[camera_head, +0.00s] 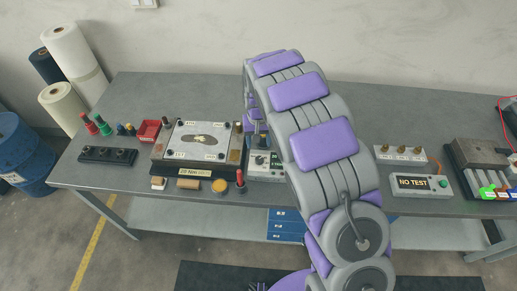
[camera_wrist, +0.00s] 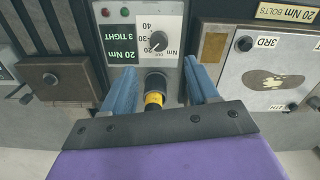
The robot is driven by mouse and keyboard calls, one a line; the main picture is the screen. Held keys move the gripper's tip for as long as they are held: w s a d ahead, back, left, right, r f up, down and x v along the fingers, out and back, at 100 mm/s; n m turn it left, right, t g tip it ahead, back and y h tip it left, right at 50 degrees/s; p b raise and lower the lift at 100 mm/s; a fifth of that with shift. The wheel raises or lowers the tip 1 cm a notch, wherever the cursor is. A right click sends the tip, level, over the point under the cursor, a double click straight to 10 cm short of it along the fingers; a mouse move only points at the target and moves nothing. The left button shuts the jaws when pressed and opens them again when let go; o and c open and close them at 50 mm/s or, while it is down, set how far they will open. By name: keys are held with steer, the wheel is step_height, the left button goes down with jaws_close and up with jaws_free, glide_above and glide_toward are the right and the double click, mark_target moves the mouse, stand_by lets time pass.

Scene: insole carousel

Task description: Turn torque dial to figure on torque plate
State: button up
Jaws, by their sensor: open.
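The torque dial (camera_wrist: 159,41) is a small dark round knob on a light grey control box (camera_wrist: 172,18), with figures 20, 30 and 40 beside it. I cannot tell its exact pointer angle. A green display (camera_wrist: 122,50) on the box reads 20 Nm, 3 TIGHT. The torque plate (camera_wrist: 288,12) reads 20 Nm BOLTS; it also shows on the fixture front in the head view (camera_head: 195,171). My gripper (camera_wrist: 160,68) is open, its blue fingers pointing toward the box just short of the dial. A black and yellow cylindrical piece (camera_wrist: 153,92) shows between the fingers.
The insole mould (camera_head: 197,140) stands left of the control box (camera_head: 265,165). A red-knobbed peg (camera_head: 240,178) stands at its front. A NO TEST box (camera_head: 413,184) lies to the right. A red bin (camera_head: 148,131) and bottles are at left. My arm hides part of the bench.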

step_height(320, 180, up, 7)
steer(key=shift+r, duration=0.2)
steer(key=shift+a, duration=0.1)
stand_by(0.4)
